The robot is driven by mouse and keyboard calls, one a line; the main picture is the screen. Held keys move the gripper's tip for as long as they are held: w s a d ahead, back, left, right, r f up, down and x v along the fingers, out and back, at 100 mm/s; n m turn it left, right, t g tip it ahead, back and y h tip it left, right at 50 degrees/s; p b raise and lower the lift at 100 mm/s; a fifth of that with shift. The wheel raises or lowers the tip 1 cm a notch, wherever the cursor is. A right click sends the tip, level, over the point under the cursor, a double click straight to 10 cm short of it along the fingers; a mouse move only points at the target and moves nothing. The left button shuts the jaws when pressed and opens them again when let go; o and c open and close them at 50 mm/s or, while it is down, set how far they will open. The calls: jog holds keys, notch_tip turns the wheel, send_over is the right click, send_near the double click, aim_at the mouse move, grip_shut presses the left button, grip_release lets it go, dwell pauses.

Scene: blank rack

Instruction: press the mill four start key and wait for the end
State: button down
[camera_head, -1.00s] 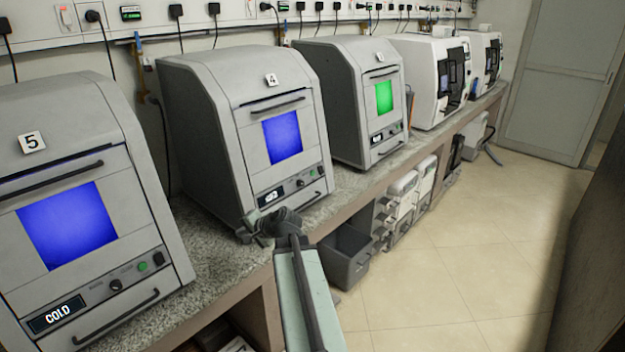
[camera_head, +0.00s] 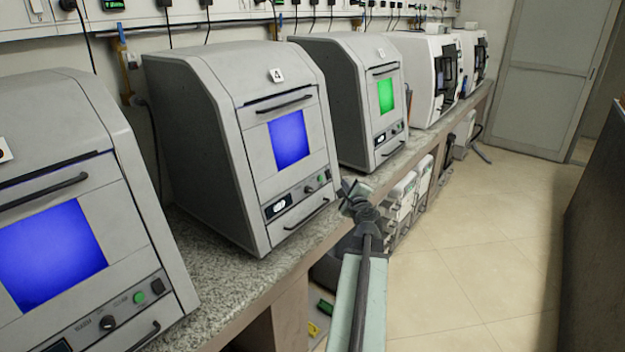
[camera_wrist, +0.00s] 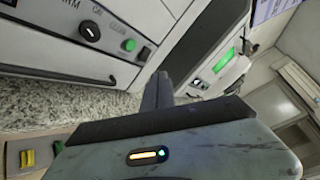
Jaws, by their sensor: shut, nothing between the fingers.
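Mill four (camera_head: 222,150) is a grey cabinet with a "4" label and a blue-lit window (camera_head: 290,140). Its lower panel has a small display, a dark knob and a green key (camera_head: 322,178). In the wrist view the green key (camera_wrist: 128,45) sits to the right of a black knob (camera_wrist: 90,32) and left of a dark key. My gripper (camera_head: 352,193) is shut and empty, just right of mill four's panel in the head view. In the wrist view my fingers (camera_wrist: 158,88) are below and right of the green key, apart from it in the picture. The display's text is unreadable.
Mill five (camera_head: 70,180), also blue-lit, stands at left. A similar mill (camera_head: 345,95) with a green-lit window stands beyond mill four. White machines (camera_head: 412,75) stand farther along the granite counter (camera_head: 215,275). The tiled floor (camera_head: 470,260) at right is open, bounded by a dark panel.

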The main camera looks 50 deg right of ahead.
aim_at(320, 178)
jog(key=shift+s+d+r+m+h, duration=0.1)
jog(key=shift+s+d+m+h, duration=0.35)
jog(key=shift+d, duration=0.2)
jog(key=shift+w+f+b, duration=0.3)
jog(key=shift+w, duration=1.15)
jog(key=shift+w+f+b, duration=0.35)
jog(key=shift+w, duration=1.05)
jog(key=shift+w+f+b, duration=0.3)
jog(key=shift+w, duration=1.15)
jog(key=shift+w, duration=0.1)
jog(key=shift+w, duration=0.3)
